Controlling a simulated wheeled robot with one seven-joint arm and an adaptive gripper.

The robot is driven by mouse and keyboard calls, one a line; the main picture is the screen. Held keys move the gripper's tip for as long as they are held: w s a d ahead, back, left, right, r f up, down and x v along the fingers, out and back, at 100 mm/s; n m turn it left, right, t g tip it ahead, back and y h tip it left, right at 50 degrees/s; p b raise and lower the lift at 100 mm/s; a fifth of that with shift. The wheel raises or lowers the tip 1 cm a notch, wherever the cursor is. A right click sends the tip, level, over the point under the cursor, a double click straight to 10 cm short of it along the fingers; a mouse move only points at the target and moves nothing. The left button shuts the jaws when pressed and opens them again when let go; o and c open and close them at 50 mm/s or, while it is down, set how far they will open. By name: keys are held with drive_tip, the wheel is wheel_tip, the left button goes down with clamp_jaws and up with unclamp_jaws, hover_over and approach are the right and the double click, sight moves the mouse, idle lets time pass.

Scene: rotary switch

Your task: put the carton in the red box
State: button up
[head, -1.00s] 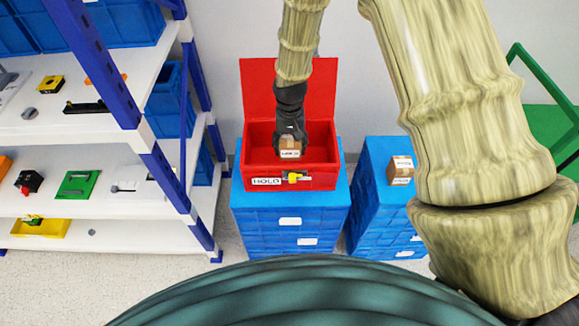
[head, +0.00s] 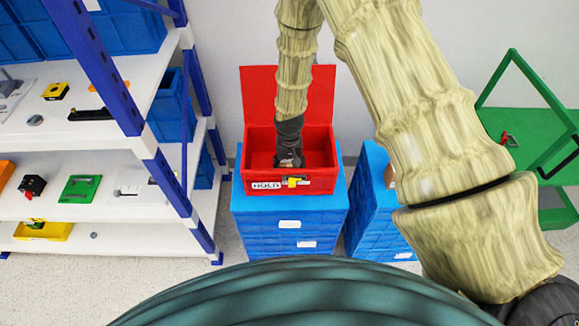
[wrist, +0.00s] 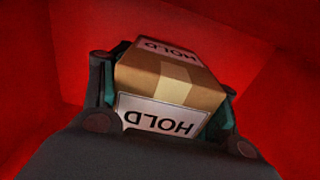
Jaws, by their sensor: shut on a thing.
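The red box (head: 323,148) stands with its lid raised at the back, on a stack of blue crates. My gripper (head: 289,162) reaches down inside it, near its front wall. In the wrist view my gripper (wrist: 165,110) is shut on the carton (wrist: 185,75), a brown box with tape and white HOLD labels. Red walls surround the carton there. In the head view the carton is hidden behind my gripper and the box's front wall. I cannot tell whether it touches the box floor.
The blue crates (head: 290,235) carry the red box. A second blue stack (head: 368,205) stands to the right, with another carton (head: 389,176) mostly hidden by my arm. A shelf rack (head: 150,205) is at left, a green cart (head: 540,140) at right.

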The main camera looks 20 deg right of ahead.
drive_tip(key=shift+f, duration=0.4)
drive_tip(key=o, duration=1.2)
drive_tip(key=shift+c, duration=0.2)
drive_tip(key=shift+r+b, duration=1.45)
drive_tip(key=shift+r, duration=4.6)
